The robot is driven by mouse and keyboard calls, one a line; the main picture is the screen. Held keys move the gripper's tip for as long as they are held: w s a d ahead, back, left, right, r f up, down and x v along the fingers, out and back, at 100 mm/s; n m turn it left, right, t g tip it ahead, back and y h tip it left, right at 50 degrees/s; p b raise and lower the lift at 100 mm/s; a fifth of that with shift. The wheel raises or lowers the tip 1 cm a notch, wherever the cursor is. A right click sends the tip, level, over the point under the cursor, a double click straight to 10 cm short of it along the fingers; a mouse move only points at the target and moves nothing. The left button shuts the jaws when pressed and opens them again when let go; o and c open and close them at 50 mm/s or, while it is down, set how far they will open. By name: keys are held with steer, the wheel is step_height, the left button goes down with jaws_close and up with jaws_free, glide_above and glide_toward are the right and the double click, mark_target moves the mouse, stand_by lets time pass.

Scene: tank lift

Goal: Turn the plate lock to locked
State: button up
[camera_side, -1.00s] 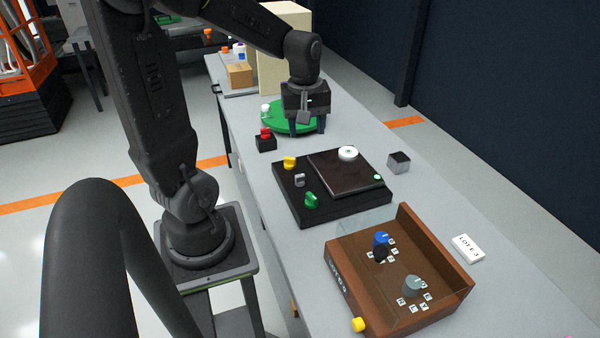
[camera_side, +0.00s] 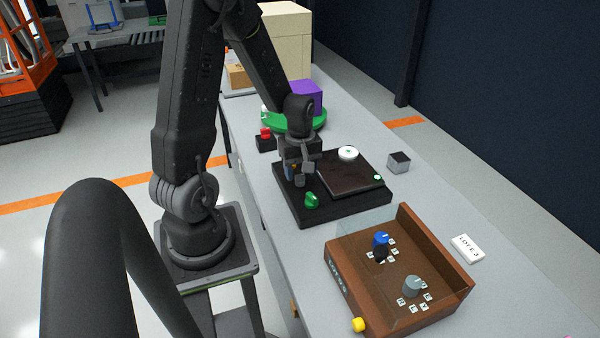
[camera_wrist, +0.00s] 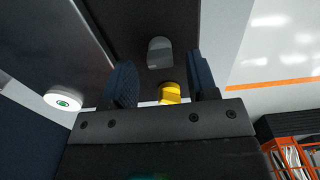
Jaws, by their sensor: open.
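The black control box (camera_side: 345,212) on the bench carries a green knob (camera_side: 311,201), a grey knob (camera_side: 299,181), a yellow knob and a dark square plate (camera_side: 345,173) with a white disc (camera_side: 348,153). No label shows which knob is the plate lock. My gripper (camera_side: 294,176) is low over the left part of the box, open, and hides most of the yellow knob in the side view. In the wrist view, the yellow knob (camera_wrist: 170,93) shows between the fingers (camera_wrist: 163,76), nearer the right one. The grey knob (camera_wrist: 159,53) stands beyond it. Contact cannot be told.
A red button (camera_side: 265,132) and a green turntable (camera_side: 275,120) with a purple cube (camera_side: 305,96) lie behind the box.

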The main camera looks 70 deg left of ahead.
steer(key=shift+f, duration=0.65)
steer(key=shift+c, duration=0.5)
steer(key=c, duration=0.8)
steer(key=shift+m, duration=0.4)
steer(key=m, duration=1.3)
steer(key=o, duration=0.9)
